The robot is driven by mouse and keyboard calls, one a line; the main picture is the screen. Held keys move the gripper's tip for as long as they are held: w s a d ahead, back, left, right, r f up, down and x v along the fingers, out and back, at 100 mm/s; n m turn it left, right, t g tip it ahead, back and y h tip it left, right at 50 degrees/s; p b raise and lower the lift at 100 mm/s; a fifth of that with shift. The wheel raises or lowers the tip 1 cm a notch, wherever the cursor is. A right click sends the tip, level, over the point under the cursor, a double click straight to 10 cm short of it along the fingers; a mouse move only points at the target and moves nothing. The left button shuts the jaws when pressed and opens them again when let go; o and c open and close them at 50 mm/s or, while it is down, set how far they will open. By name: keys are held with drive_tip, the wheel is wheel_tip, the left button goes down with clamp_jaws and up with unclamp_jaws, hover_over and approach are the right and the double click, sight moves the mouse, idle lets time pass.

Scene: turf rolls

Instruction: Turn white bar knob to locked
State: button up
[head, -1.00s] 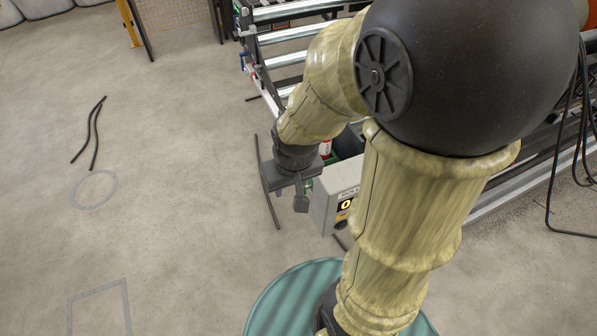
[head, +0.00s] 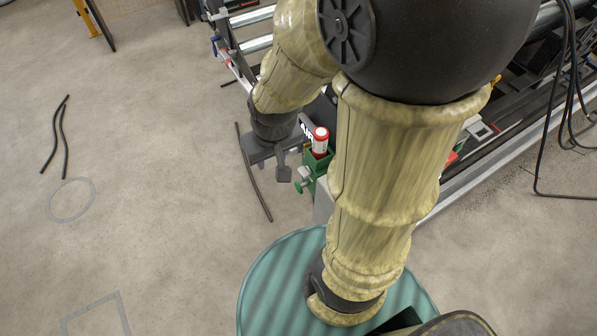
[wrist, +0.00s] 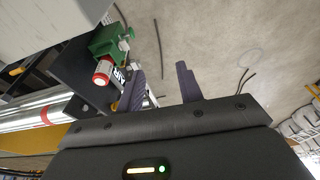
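I cannot make out the white bar knob in either view. The grey control box (head: 324,203) is mostly hidden behind my arm in the head view. A pale grey surface (wrist: 60,25), perhaps part of that box, fills the upper left of the wrist view. My gripper (head: 284,172) is left of the box in the head view. In the wrist view its two dark fingers stand apart, with nothing seen between them at my gripper (wrist: 160,86).
A green fitting (head: 318,165) with a red-and-white cylinder (head: 320,141) is just right of my gripper; the fitting also shows in the wrist view (wrist: 108,40). Dark rods (head: 255,180) lie on the floor. Metal rollers (wrist: 35,112) are at left. Open floor lies left.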

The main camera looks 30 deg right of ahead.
sight(304, 172)
wheel_tip(304, 172, down, 25)
drive_tip(key=w+d+n+g+h+b, duration=0.15)
drive_tip(key=g+h+b, duration=0.45)
drive_tip(key=b, duration=1.7)
drive_tip(key=w+a+f+m+t+h+b, duration=0.1)
drive_tip(key=w+a+f+t+h+b, duration=0.3)
drive_tip(key=w+f+h+b, duration=0.5)
drive_tip(key=w+a+h+b, duration=0.1)
drive_tip(key=h+b, duration=0.2)
drive_tip(key=b, duration=0.5)
drive_tip(key=shift+a+f, duration=0.25)
drive_tip(key=shift+d, duration=0.1)
drive_tip(key=d+b, duration=0.1)
drive_tip(key=d, duration=0.4)
drive_tip(key=d+b, duration=0.1)
drive_tip(key=d, duration=0.5)
drive_tip(key=d+b, duration=0.1)
drive_tip(key=d, duration=0.5)
drive_tip(key=shift+w+d, duration=0.1)
drive_tip(key=shift+w, duration=0.2)
